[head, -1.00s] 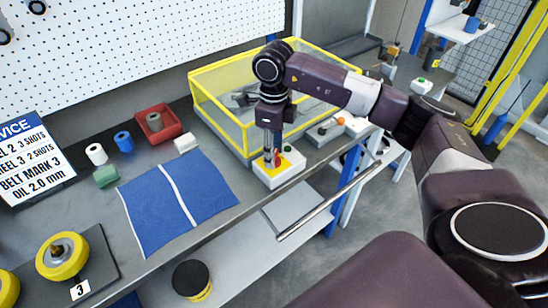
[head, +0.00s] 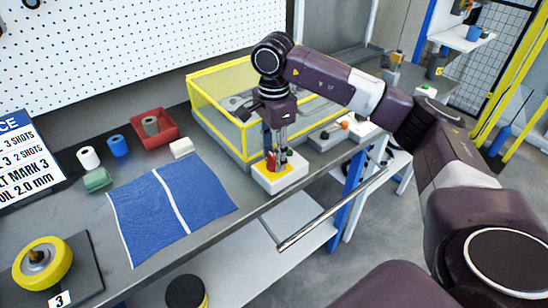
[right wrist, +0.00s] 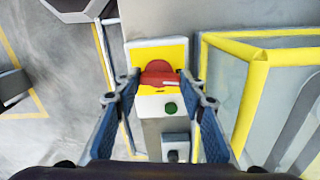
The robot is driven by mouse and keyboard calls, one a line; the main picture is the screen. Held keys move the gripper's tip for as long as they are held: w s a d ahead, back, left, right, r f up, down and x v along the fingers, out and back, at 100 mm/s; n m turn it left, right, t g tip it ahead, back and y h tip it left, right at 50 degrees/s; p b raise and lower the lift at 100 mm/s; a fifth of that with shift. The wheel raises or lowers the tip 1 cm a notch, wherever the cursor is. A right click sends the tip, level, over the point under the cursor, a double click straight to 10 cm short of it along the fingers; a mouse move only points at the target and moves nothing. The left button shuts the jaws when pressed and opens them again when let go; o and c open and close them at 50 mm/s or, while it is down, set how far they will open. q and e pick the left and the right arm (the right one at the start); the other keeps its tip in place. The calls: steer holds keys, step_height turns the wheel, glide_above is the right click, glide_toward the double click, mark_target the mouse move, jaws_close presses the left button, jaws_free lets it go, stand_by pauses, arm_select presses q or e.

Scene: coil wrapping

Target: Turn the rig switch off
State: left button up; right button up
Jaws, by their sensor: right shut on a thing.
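The rig switch (head: 281,180) is a white box with a yellow top plate, at the front edge of the bench beside the yellow-framed guard. Its red knob (head: 271,161) is partly hidden by my fingers in the head view. In the right wrist view the red knob (right wrist: 160,73) lies across the yellow plate, with a green round part (right wrist: 170,107) on the white below it. My right gripper (head: 277,160) points down over the box and is shut on the red knob; its fingertips (right wrist: 160,80) flank the knob. My left gripper is out of view.
The yellow-framed clear guard (head: 218,128) stands just behind the switch. A blue cloth (head: 150,205), a red bin (head: 168,134) and spools lie left. A metal rail (head: 335,210) runs along the front.

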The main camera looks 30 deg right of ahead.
mark_target(274, 157)
steer(key=shift+w+r+n, duration=0.1)
steer(key=shift+n, duration=0.5)
steer(key=o, duration=1.2)
steer(key=shift+c, duration=0.2)
step_height(274, 157, up, 12)
steer(key=shift+b, duration=0.3)
